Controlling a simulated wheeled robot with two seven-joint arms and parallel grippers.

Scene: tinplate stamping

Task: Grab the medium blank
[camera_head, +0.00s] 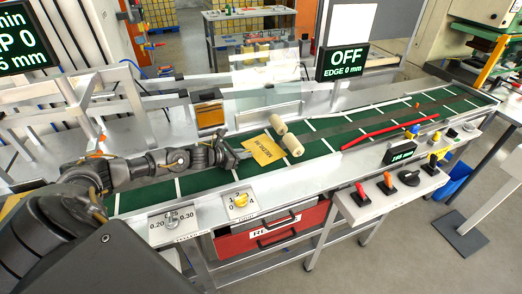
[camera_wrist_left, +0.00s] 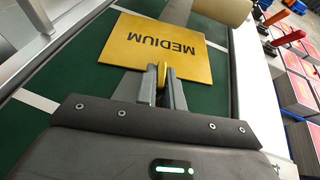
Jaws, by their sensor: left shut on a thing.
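My left gripper (camera_head: 243,155) comes in from the left and is shut on the blank's near edge. In the left wrist view the blank (camera_wrist_left: 165,45) extends beyond the fingers (camera_wrist_left: 162,85), its lettering upside down. A cream roller (camera_wrist_left: 222,10) shows past its far right corner. I cannot tell whether the blank touches the belt. My right gripper is not in view.
The green belt (camera_head: 330,141) with white cross lines runs to the right, with a red bar (camera_head: 390,131) along it. An OFF display (camera_head: 344,62) stands behind. Knobs and levers (camera_head: 388,184) line the front edge. A red drawer (camera_head: 272,232) is below.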

